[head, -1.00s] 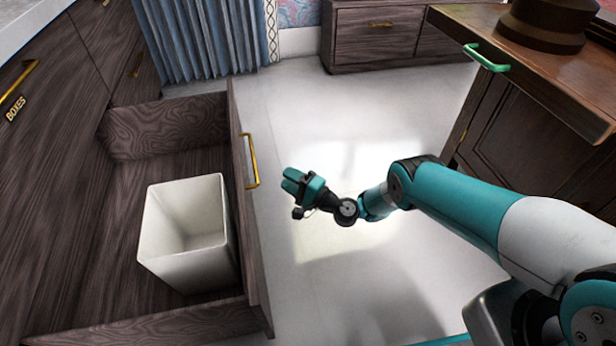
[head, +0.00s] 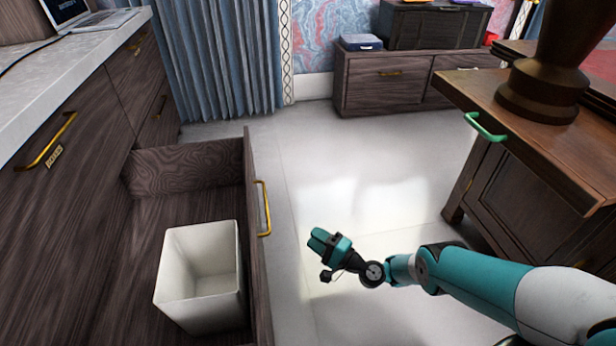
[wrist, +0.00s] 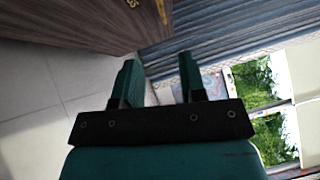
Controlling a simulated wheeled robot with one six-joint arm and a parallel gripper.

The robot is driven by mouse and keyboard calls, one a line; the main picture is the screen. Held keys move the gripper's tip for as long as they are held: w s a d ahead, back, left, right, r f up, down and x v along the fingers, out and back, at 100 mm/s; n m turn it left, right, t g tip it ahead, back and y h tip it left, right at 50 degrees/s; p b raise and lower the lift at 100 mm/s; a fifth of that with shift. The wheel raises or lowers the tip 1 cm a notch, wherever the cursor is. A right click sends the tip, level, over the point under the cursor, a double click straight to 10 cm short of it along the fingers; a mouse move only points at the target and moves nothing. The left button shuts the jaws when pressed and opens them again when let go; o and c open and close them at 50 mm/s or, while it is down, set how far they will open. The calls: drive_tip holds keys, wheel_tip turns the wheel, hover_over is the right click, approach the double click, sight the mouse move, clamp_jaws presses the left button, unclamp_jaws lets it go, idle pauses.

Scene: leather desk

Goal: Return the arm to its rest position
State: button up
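My teal and white arm (head: 480,283) reaches in from the right of the head view, stretched leftward above the pale floor. My gripper (head: 318,240) hangs at its left end, to the right of the open drawer and apart from it. In the wrist view, the two teal fingers of my gripper (wrist: 158,62) stand apart with a clear gap between them. Nothing is held between them.
An open wooden drawer (head: 261,290) with a gold handle (head: 264,208) holds a white bin (head: 200,275). A low cabinet (head: 385,82) stands behind. Floor between is clear.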

drive_tip(key=w+a+r+n+g, duration=0.2)
drive_tip(key=w+r+n+g, duration=0.1)
drive_tip(key=r, duration=0.5)
drive_tip(key=w+a+r+n+g+h, duration=0.1)
drive_tip(key=w+a+r+n+g, duration=0.2)
drive_tip(key=r, duration=0.4)
drive_tip(key=w+a+r+n+g, duration=0.2)
drive_tip(key=r+n, duration=0.2)
drive_tip(key=r, duration=0.4)
drive_tip(key=s+d+r+n+g+h, duration=0.1)
drive_tip(key=s+r+n+h, duration=0.1)
drive_tip(key=s+r, duration=0.35)
drive_tip(key=s+r+n+g+h, duration=0.1)
drive_tip(key=s+r, duration=0.1)
drive_tip(key=r, duration=0.7)
drive_tip(key=s+d+r+n+g+h, duration=0.1)
drive_tip(key=s+d+r+h, duration=0.2)
drive_tip(key=s, duration=0.7)
drive_tip(key=s+d+r+n+g+h, duration=0.1)
drive_tip(key=s+d+r+h, duration=0.15)
drive_tip(key=s+d, duration=0.55)
drive_tip(key=s+d+r+n+h, duration=0.1)
drive_tip(key=s+d+r, duration=0.15)
drive_tip(key=s, duration=0.95)
wheel_tip(320, 180, up, 30)
drive_tip(key=s+p, duration=0.1)
drive_tip(key=p, duration=2.9)
